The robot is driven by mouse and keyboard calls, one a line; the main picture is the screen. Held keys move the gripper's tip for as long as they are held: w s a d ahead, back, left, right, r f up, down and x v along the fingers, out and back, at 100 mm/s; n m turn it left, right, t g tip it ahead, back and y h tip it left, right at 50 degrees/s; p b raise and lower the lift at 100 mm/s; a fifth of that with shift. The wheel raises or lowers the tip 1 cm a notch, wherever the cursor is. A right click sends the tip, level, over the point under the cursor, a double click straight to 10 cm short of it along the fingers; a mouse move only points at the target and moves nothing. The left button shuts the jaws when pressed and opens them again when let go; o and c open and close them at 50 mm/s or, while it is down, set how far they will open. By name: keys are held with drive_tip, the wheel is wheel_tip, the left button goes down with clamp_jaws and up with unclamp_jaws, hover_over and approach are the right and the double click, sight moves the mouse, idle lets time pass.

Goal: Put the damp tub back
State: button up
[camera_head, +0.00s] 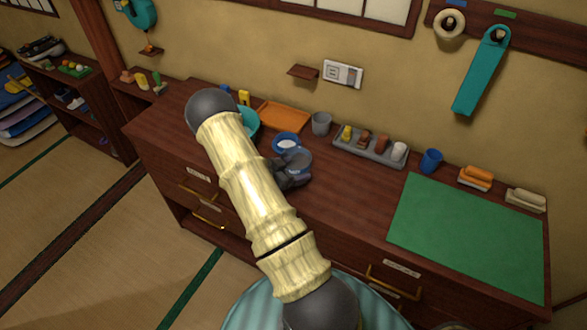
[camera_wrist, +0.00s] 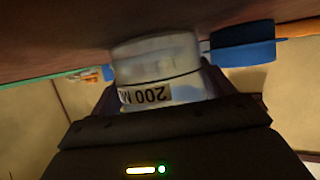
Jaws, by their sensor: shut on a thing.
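A greyish, see-through tub (camera_head: 299,158) is in my gripper (camera_head: 288,177), over the middle of the wooden counter. In the wrist view the tub (camera_wrist: 158,60) shows between the fingers of my gripper (camera_wrist: 160,95), with a pale label reading "200 M", upside down in that picture. The tub's end is at or very near the counter surface; I cannot tell if it touches. Whether the tub is damp does not show. My arm hides part of the counter in front.
A blue round dish (camera_head: 286,141) with pale contents is close beside the tub; a blue thing (camera_wrist: 243,45) shows in the wrist view. An orange tray (camera_head: 284,115), teal bowl (camera_head: 252,122), grey cup (camera_head: 321,124) and grey rack (camera_head: 371,149) stand behind. A green mat (camera_head: 470,235) is clear.

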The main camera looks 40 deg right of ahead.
drive_tip(key=shift+f, duration=0.2)
drive_tip(key=o, duration=1.1)
drive_tip(key=shift+r, duration=0.1)
drive_tip(key=shift+r, duration=0.15)
drive_tip(key=shift+a, duration=0.3)
drive_tip(key=b+v, duration=0.2)
drive_tip(key=v, duration=0.9)
drive_tip(key=shift+a+r, duration=0.15)
drive_tip(key=shift+a, duration=0.05)
